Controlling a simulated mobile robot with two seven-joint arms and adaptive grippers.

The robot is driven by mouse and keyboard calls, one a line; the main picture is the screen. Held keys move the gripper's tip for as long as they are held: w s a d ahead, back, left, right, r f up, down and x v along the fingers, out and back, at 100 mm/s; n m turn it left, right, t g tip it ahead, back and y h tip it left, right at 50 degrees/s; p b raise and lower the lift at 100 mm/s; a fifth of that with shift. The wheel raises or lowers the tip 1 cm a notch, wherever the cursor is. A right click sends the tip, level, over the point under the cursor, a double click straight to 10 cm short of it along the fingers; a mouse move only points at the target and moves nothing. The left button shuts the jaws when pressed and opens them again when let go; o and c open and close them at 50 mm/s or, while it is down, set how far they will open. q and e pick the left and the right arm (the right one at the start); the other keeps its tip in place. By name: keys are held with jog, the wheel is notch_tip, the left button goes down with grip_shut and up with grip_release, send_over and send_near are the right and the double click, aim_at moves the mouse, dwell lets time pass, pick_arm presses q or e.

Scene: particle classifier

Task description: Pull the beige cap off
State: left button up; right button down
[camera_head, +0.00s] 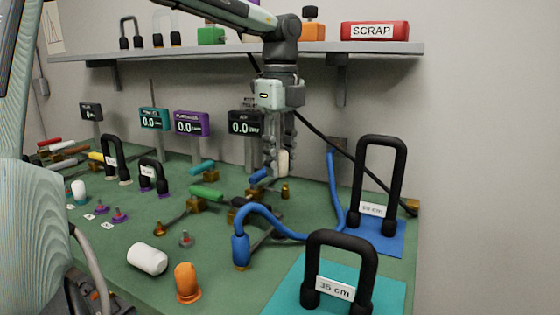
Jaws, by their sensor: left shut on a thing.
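The beige cap (283,162) is a small pale cylinder, upright, above the back middle of the green bench (125,240). My left gripper (280,164) points straight down from above and is shut on the beige cap, whose upper part is partly hidden by the fingers. A small brass fitting (285,191) shows just below the cap; I cannot tell whether the two still touch. My right gripper is not in view.
A blue hose (263,211) and blue handle (258,176) are close by. Black handled weights (335,263) stand on coloured mats at the right. A white cylinder (147,258) and orange cap (187,283) are in front. A shelf (205,51) with a SCRAP box (374,31) is behind.

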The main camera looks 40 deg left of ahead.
pick_arm(q)
jog(key=shift+r, duration=0.5)
jog(key=shift+r+p, duration=1.3)
jog(key=shift+r, duration=0.25)
jog(key=shift+a, duration=0.1)
